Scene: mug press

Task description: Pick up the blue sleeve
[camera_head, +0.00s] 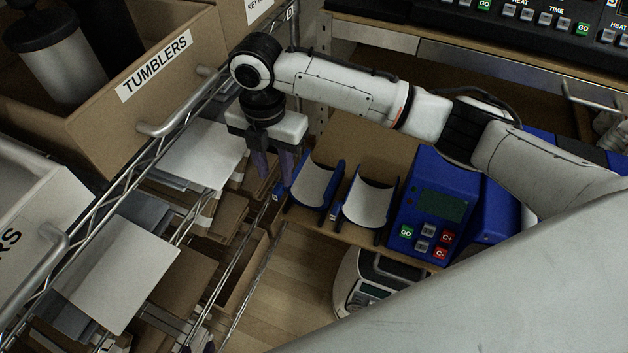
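Two blue sleeves with curved pale linings sit side by side on a brown shelf: the left sleeve (316,184) and the right sleeve (369,203). Which one the task means, I cannot tell. My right gripper (273,172) comes in on the arm from the right and hangs just left of the left sleeve. Its two dark fingers point down and are apart, with no held object visible between them. The right finger overlaps the left sleeve's edge in the picture, so I cannot tell whether they touch. My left gripper is not in view.
A blue control box (439,203) with buttons stands right of the sleeves. A scale-like device (378,278) sits below them. At left are a wire rack with flat sheets (118,274) and a TUMBLERS bin (180,100). A button panel (515,25) runs along the top right.

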